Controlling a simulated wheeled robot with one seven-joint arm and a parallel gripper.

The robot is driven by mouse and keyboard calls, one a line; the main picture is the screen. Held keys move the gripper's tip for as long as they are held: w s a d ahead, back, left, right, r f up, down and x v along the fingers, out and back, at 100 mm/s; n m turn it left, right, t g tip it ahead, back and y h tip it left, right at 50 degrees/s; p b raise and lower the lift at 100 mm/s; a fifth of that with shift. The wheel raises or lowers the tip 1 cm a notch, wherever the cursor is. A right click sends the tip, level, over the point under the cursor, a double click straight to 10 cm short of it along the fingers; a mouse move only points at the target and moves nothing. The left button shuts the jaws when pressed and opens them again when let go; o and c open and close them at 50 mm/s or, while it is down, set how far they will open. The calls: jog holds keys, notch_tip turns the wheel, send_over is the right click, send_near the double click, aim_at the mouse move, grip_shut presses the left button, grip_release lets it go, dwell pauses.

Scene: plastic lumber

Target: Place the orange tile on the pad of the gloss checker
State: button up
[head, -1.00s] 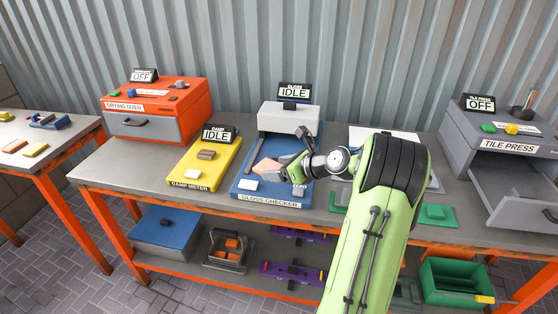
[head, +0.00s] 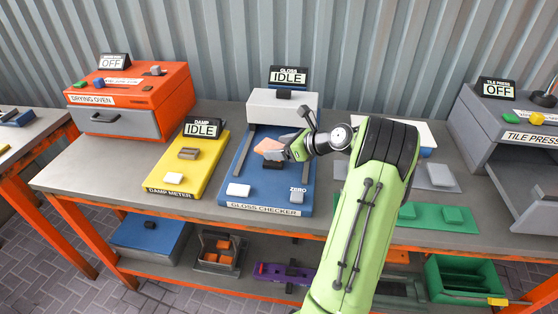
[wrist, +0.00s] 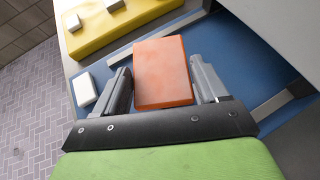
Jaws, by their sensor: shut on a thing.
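The orange tile (head: 271,146) is held between the fingers of my gripper (head: 284,149), over the blue gloss checker (head: 235,208). In the wrist view the tile (wrist: 163,72) lies between the two grey fingers of my gripper (wrist: 164,88), with the blue plate beneath. A dark block, perhaps the pad (head: 273,165), shows just below the tile in the head view; the tile appears above it, and I cannot tell whether they touch. The gloss checker's display (head: 289,76) reads IDLE. A white button and a grey ZERO knob (head: 297,197) are at its front.
The yellow damp meter (head: 188,165) stands left of the gloss checker, with the orange drying oven (head: 130,100) beyond. The checker's white housing (head: 283,106) rises behind my gripper. Green plates (head: 440,218) lie to the right, and the grey tile press (head: 490,120) is at far right.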

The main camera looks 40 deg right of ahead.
notch_tip(320, 180, down, 4)
jog(key=shift+r+b, duration=0.2)
jog(key=shift+b, duration=0.4)
jog(key=shift+r, duration=0.1)
jog(key=o, duration=1.1)
jog(key=shift+c, duration=0.2)
